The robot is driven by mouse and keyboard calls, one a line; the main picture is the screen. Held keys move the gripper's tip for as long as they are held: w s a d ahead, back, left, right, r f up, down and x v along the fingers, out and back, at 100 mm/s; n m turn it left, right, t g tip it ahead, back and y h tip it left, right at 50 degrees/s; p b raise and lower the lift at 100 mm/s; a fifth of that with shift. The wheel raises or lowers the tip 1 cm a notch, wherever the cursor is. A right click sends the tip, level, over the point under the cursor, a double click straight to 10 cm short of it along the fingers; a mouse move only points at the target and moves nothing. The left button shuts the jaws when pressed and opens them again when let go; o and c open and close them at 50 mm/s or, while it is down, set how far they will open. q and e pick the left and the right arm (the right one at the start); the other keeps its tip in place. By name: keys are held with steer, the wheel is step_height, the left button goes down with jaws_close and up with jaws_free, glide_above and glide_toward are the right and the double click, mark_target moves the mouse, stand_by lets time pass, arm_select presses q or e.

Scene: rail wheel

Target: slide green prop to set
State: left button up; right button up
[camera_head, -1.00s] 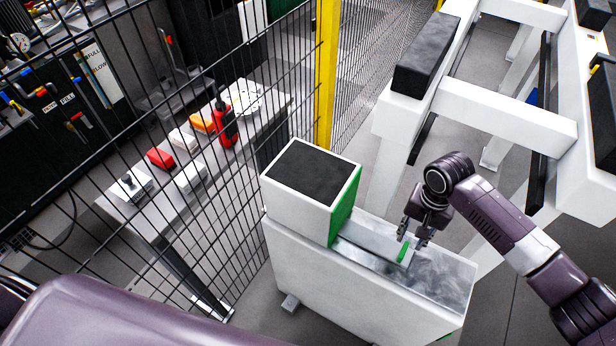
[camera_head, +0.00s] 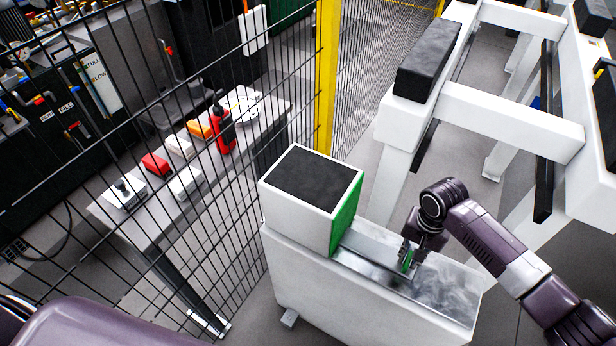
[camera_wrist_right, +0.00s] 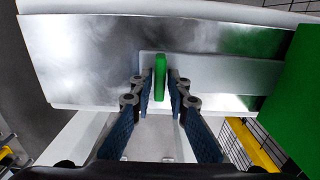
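The green prop (camera_wrist_right: 160,76) is a small upright green tab on a pale metal slide bar (camera_wrist_right: 215,75). The bar comes out of a white block with a green face (camera_head: 345,212) and a black top. In the head view the prop (camera_head: 407,260) is partly covered by my right gripper (camera_head: 411,262). In the wrist view my right gripper's fingers (camera_wrist_right: 160,95) stand on both sides of the prop, with narrow gaps visible; it is open around the tab. My left gripper is not in view.
The block and bar sit on a white pedestal with a shiny metal top (camera_head: 450,290). A wire fence with a yellow post (camera_head: 327,75) stands to the left, with a table (camera_head: 150,225) of small parts behind it. A white frame with black pads (camera_head: 428,60) stands behind.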

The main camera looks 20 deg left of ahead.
jaws_close()
steer(key=shift+d, duration=0.15)
steer(key=shift+s+d+p, duration=0.3)
steer(key=shift+d+p, duration=0.5)
steer(key=shift+d, duration=0.15)
steer(key=shift+s+d+p, duration=0.3)
steer(key=shift+d+p, duration=0.5)
steer(key=shift+d, duration=0.15)
steer(key=shift+d+p, duration=0.3)
steer(key=shift+s+d+p, duration=0.3)
steer(key=shift+d+p, duration=0.2)
steer(key=shift+d, duration=0.3)
steer(key=shift+s+d+p, duration=0.25)
steer(key=shift+d+p, duration=0.25)
steer(key=shift+d, duration=0.45)
